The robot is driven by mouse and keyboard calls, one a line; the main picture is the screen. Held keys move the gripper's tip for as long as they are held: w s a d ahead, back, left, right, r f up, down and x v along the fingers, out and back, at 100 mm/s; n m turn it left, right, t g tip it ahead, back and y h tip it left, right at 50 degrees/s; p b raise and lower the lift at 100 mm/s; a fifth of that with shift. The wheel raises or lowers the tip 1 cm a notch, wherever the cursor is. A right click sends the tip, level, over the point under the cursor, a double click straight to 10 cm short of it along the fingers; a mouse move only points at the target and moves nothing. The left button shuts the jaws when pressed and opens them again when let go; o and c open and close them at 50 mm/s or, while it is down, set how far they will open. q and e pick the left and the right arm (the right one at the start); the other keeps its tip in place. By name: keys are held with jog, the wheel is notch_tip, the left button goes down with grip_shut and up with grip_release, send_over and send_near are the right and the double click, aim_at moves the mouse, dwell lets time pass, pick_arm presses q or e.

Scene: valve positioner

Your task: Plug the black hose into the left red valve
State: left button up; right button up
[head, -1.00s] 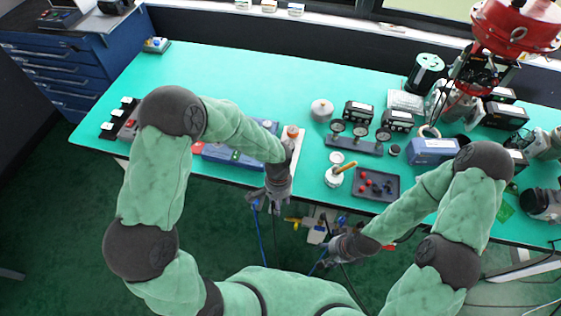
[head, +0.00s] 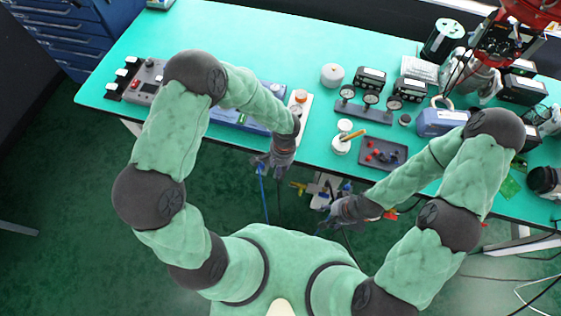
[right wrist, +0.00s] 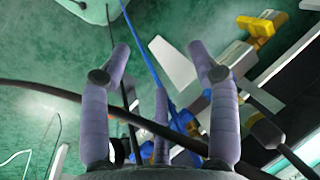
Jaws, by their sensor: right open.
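In the head view my right gripper (head: 330,217) is below the table's front edge. A thick black hose (right wrist: 45,88) crosses that view from the left and runs behind the fingers. A thin black line and a blue hose (right wrist: 140,42) rise near the gap; I cannot tell whether any touches the fingers. My left gripper (head: 272,164) is at the table edge, with a blue hose (head: 264,200) below it; its finger state is unclear. Small red parts (head: 388,214) show under the table; I cannot tell which is the left red valve.
The green table (head: 220,50) holds gauges (head: 370,100), a dark tray (head: 383,154), a white jar (head: 341,145) and several instruments. A large red actuator (head: 535,12) stands at the upper right. Yellow-handled fittings (right wrist: 258,25) are beyond the right fingers. Open green floor lies at the lower left.

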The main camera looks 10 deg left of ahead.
pick_arm(q)
jog(key=shift+s+f, duration=0.1)
jog(key=shift+f, duration=0.5)
grip_shut()
